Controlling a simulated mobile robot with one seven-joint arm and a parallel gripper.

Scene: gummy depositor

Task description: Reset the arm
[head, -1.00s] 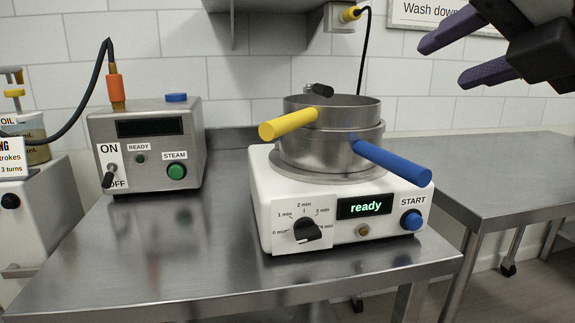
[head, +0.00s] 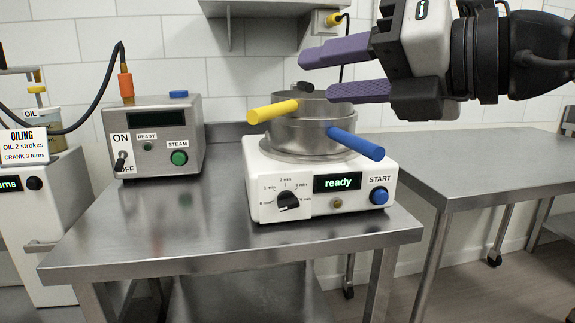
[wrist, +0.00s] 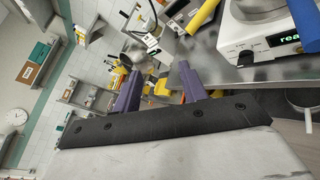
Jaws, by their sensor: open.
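My gripper (head: 316,73) is at the upper right of the head view, its two purple fingers apart and pointing left. Nothing is between them. In that view the fingers overlap the top right of the steel pot (head: 290,134), which has a yellow handle (head: 272,112) and a blue handle (head: 356,143). I cannot tell the depth gap between them. The pot sits on a white machine (head: 245,180) whose display reads "ready". In the wrist view the purple fingers (wrist: 158,88) are spread and empty, and the white machine (wrist: 240,35) is at the upper right.
A steel steam box (head: 155,137) with an ON/OFF switch and a hose stands left on the steel table (head: 130,235). An oiling unit (head: 55,215) is at far left. Another steel table (head: 460,165) on the right is clear. A wall shelf (head: 250,8) hangs above.

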